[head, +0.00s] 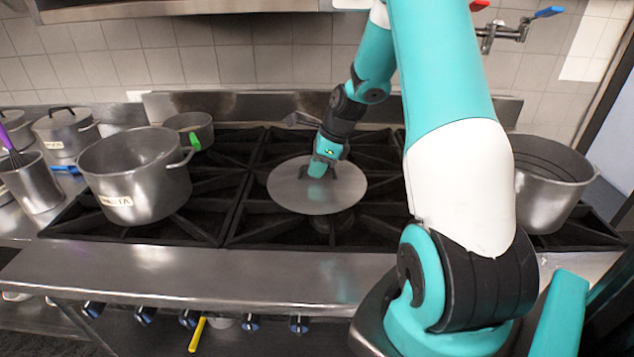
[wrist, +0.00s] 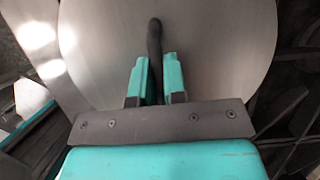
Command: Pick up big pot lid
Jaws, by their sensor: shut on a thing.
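The big pot lid (head: 290,190) is a round, flat, grey metal disc over the middle of the stove in the head view. It fills much of the wrist view (wrist: 225,60), where its dark curved handle (wrist: 154,40) stands out. My gripper (wrist: 158,75) is shut on the handle, with one teal finger on each side of it. In the head view my gripper (head: 319,168) reaches down to the lid's centre and hides the handle. I cannot tell whether the lid touches the grates or hangs just above them.
A big pot (head: 135,185) stands open on the left burners, with a smaller pot (head: 188,127) behind it. Another open pot (head: 550,190) stands at the right, partly behind my arm. A tiled wall (head: 225,65) closes the back. Black grates (head: 250,225) surround the lid.

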